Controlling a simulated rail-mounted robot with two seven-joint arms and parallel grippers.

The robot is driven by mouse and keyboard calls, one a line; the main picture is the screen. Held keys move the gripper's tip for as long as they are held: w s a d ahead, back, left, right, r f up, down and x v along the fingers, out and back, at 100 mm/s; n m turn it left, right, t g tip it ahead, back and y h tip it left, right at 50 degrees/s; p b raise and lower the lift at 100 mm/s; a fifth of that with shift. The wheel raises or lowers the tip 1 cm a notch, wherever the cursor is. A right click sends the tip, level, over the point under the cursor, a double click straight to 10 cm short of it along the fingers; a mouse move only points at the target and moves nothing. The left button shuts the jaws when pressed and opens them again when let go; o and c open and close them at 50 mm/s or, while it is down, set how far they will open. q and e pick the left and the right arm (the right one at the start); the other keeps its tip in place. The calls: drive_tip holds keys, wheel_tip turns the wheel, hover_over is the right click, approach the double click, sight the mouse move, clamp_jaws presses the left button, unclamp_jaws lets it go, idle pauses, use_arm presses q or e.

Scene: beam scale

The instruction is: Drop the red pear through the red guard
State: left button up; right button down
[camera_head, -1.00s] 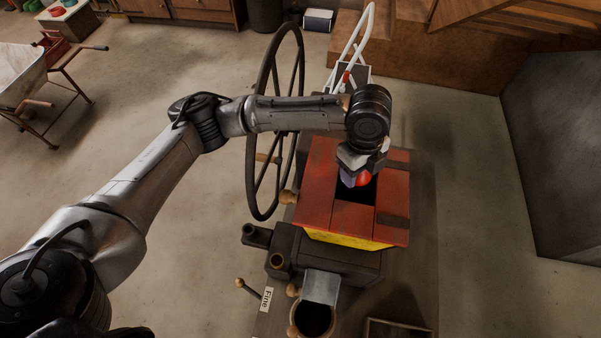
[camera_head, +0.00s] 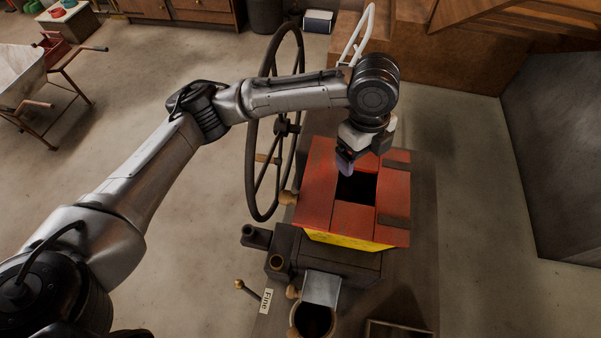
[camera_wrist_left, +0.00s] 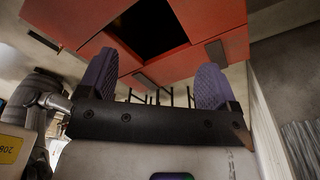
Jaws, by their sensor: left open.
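The red guard (camera_head: 316,194) is a red wooden cover with a square dark opening, on top of a machine with a yellow lower edge. It also shows in the left wrist view (camera_wrist_left: 205,22). My left gripper (camera_head: 346,167) is above the guard, near the far left edge of the opening. In the left wrist view its two purple fingers (camera_wrist_left: 155,85) are spread wide with nothing between them. The red pear is not visible in either current view; the inside of the opening is too dark to see into. My right gripper is not in view.
A large dark handwheel (camera_head: 254,150) stands left of the guard. A metal chute and a round dark container (camera_head: 313,320) are in front, beside a label reading "Fine" (camera_head: 266,300). A wheelbarrow (camera_head: 25,80) stands far left. The floor to the left is mostly clear.

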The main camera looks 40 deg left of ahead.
use_arm(q)
wheel_tip(320, 180, up, 8)
drive_tip(key=a, duration=0.1)
drive_tip(key=shift+r+b, duration=0.15)
drive_tip(key=shift+b, duration=0.15)
drive_tip(key=shift+w, duration=0.1)
idle(0.5)
